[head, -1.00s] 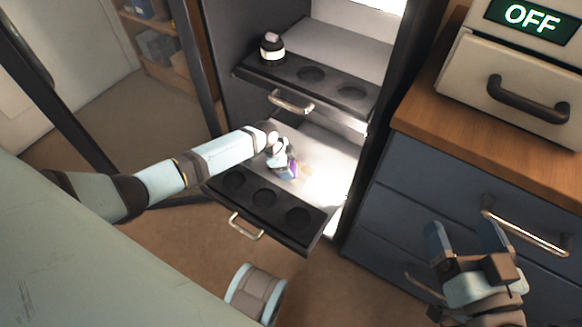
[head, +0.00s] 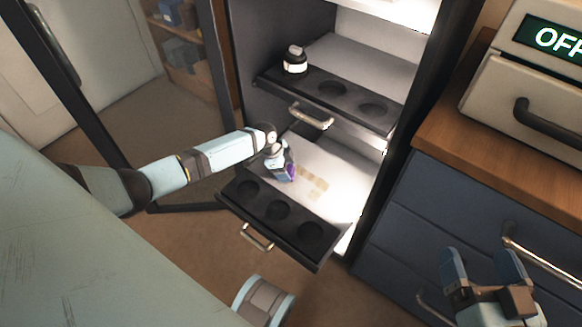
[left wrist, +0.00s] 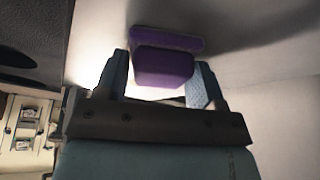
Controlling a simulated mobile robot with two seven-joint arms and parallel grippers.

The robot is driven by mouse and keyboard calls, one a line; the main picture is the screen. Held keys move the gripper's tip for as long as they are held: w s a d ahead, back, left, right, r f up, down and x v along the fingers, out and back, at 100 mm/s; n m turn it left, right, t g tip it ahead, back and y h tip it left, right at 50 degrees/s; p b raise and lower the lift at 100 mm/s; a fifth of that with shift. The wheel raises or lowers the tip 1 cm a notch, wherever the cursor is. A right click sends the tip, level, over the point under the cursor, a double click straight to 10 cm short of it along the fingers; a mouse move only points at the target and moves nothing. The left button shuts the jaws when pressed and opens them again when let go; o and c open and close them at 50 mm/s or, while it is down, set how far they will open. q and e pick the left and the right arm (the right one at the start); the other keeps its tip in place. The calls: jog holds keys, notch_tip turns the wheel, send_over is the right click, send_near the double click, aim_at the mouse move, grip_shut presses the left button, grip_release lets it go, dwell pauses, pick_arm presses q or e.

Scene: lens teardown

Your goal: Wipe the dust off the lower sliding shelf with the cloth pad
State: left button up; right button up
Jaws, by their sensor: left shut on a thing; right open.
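The lower sliding shelf (head: 345,182) is pulled out, with a white surface behind a dark front strip (head: 262,208) that has three round recesses. Tan dust patches (head: 313,183) lie on the white surface, right of my left gripper. My left gripper (head: 287,170) is shut on the purple cloth pad (head: 291,173), at the left part of the shelf. In the left wrist view the pad (left wrist: 165,68) sits between both fingers, close to the pale surface; I cannot tell whether it touches. My right gripper (head: 485,270) is open and empty, in front of the blue drawers.
The upper shelf (head: 352,100) is also out above, with a dark-and-white lens-like piece (head: 295,62) in its left recess. Blue drawers (head: 400,225) with a wooden top stand right. The open cabinet door frame (head: 212,50) is left.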

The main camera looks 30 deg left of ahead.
aim_at(330, 192)
pick_arm(q)
jog(key=shift+w+d+f+b, duration=0.1)
jog(key=shift+w+b, duration=0.55)
jog(key=shift+w, duration=0.3)
jog(key=shift+w+d+r, duration=0.1)
jog(key=shift+w+r, duration=0.1)
jog(key=shift+w, duration=0.1)
jog(key=shift+s+d+p, duration=0.1)
jog(key=shift+d+p, duration=0.25)
jog(key=shift+d, duration=0.45)
jog(key=shift+s+d+f+p, duration=0.2)
jog(key=shift+d+p, duration=0.25)
jog(key=shift+d, duration=1.05)
jog(key=shift+s+d+f+p, duration=0.15)
jog(key=shift+d+p, duration=0.25)
jog(key=shift+d, duration=1.05)
jog(key=shift+s+d+r+p, duration=0.15)
jog(key=shift+d+p, duration=0.3)
jog(key=shift+d, duration=0.95)
jog(key=shift+d+r+p, duration=0.15)
jog(key=shift+d+p, duration=0.3)
jog(key=shift+d, duration=1.6)
jog(key=shift+f, duration=0.15)
jog(key=shift+a, duration=0.1)
